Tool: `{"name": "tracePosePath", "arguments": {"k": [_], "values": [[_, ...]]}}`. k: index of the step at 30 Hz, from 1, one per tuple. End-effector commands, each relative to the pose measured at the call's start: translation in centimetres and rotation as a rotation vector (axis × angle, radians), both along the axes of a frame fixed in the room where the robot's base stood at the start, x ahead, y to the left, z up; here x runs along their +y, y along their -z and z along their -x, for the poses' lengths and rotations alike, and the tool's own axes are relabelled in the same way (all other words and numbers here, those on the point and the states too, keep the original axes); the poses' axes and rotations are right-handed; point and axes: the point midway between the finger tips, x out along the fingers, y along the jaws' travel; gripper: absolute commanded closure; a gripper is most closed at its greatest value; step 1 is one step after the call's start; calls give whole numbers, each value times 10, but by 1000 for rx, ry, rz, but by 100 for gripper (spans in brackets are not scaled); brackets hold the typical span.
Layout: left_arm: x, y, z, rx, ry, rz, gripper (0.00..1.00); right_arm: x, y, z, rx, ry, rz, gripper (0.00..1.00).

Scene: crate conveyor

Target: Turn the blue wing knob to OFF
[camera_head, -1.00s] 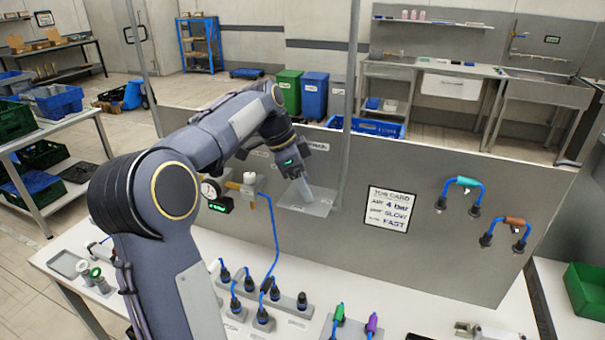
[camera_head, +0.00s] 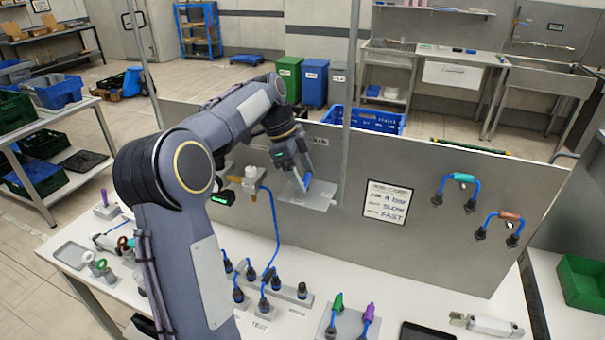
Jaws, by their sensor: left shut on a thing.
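My left gripper (camera_head: 302,178) is in front of a pale plate on the grey upright panel, pointing down at it. It is shut on the blue wing knob (camera_head: 307,181), of which only a narrow blue strip shows beside the fingers. The knob's angle and any OFF mark are hidden or too small to read. My right gripper is not in view.
The pale plate (camera_head: 322,198) sticks out from the panel (camera_head: 440,245). Left of it are a valve with a blue hose (camera_head: 274,225) and a green display (camera_head: 221,198). A card (camera_head: 386,202) hangs to the right. Plugs and sockets stand on the white bench below.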

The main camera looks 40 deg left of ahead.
Motion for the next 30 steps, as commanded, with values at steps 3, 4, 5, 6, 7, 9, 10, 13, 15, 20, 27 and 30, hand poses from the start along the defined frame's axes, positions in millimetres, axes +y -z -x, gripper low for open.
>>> {"name": "tracePosePath", "arguments": {"k": [3,4,5,6,7,9,10,13,15,20,27,30], "values": [[0,-1,-1,-5,-1,-2,59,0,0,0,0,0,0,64],[0,-1,-1,-5,-1,-2,59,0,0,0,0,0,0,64],[0,-1,-1,-5,-1,-2,59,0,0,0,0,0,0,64],[0,-1,-1,-5,-1,-2,31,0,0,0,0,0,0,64],[0,-1,-1,-4,-2,-2,27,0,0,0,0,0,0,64],[0,-1,-1,-3,-2,-2,18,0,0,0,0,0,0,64],[0,-1,0,-3,-2,-2,15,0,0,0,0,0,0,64],[0,-1,0,-3,-1,-1,15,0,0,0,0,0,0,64],[0,0,0,-2,-2,-1,15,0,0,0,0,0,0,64],[0,0,0,-2,-2,-1,15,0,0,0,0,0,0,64],[0,2,0,-1,-28,-2,15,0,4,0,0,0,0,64],[0,3,1,-3,-99,-3,15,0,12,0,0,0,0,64]]}}
